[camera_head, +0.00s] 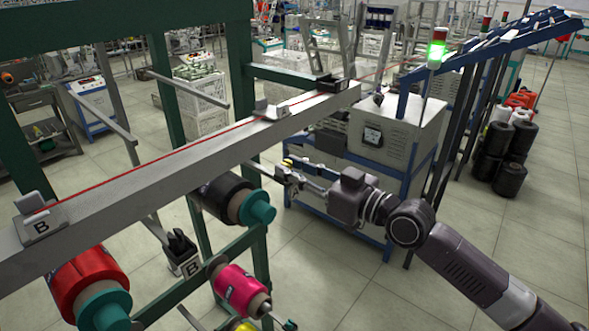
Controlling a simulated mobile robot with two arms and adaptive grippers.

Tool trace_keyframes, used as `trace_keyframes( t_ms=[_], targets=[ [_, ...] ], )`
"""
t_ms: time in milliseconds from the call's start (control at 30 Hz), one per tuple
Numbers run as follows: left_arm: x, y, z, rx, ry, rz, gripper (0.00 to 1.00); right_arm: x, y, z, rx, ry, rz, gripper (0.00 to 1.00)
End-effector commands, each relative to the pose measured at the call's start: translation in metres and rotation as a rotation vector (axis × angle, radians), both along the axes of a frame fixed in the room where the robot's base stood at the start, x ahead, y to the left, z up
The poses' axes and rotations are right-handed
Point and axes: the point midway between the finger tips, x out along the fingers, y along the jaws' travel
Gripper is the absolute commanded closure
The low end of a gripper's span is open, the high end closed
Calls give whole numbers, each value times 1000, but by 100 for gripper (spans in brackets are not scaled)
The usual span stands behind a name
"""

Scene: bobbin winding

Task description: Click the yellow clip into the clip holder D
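My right gripper (285,170) reaches in from the right and is beside the grey beam, below its right half. A small yellow piece, which looks like the yellow clip (288,162), is at its fingertips, and the fingers look closed on it. The beam carries a grey clip holder marked B (40,225) at the left, a grey holder (268,110) further along and a dark holder (330,84) near the far end. I cannot read a D on any holder. My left gripper is not in view.
The grey beam (150,180) crosses the left half, with a red thread along it. Below it are a red bobbin (85,280), a black bobbin (222,195), a pink bobbin (235,288) and a black holder marked B (182,255). A grey machine (398,130) stands behind my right arm.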

Motion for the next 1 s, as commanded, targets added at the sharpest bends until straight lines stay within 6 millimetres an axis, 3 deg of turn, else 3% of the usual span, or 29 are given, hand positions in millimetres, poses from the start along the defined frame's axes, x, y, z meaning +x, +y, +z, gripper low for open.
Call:
trace_keyframes(
  t_ms=[200, 1000],
  targets=[
    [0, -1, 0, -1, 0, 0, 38, 0, 0, 0, 0, 0, 0, 100],
    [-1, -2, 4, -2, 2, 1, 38, 0, 0, 14, 3, -3, 0, 100]
  ],
)
